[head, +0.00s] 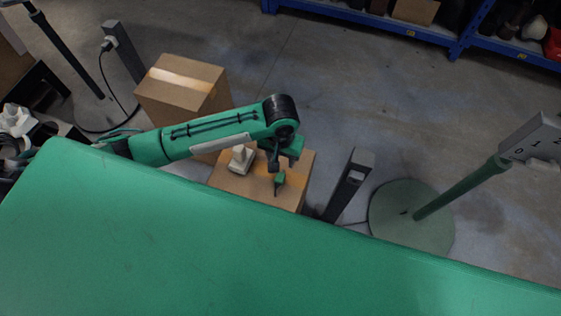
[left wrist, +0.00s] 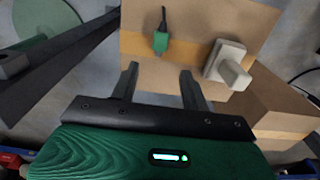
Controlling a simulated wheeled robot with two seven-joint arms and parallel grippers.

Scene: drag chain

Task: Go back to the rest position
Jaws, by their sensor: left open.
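My left gripper (head: 277,162) hangs over a cardboard box (head: 291,196) in the head view. In the left wrist view its two fingers (left wrist: 160,73) are apart with nothing between them. A small green block with a black cable-like end (left wrist: 160,42) lies on the box top, beyond the fingertips. It also shows in the head view (head: 279,178), just below the gripper. A white stepped piece (head: 240,158) sits on the same box to its left; it also shows in the left wrist view (left wrist: 229,65). My right gripper is not in view.
A taller taped box (head: 185,82) stands behind my left arm. A dark post (head: 349,183) stands right of the small box. A sign pole on a round green base (head: 412,218) is farther right. Blue shelving (head: 455,45) lines the back. Open floor lies between.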

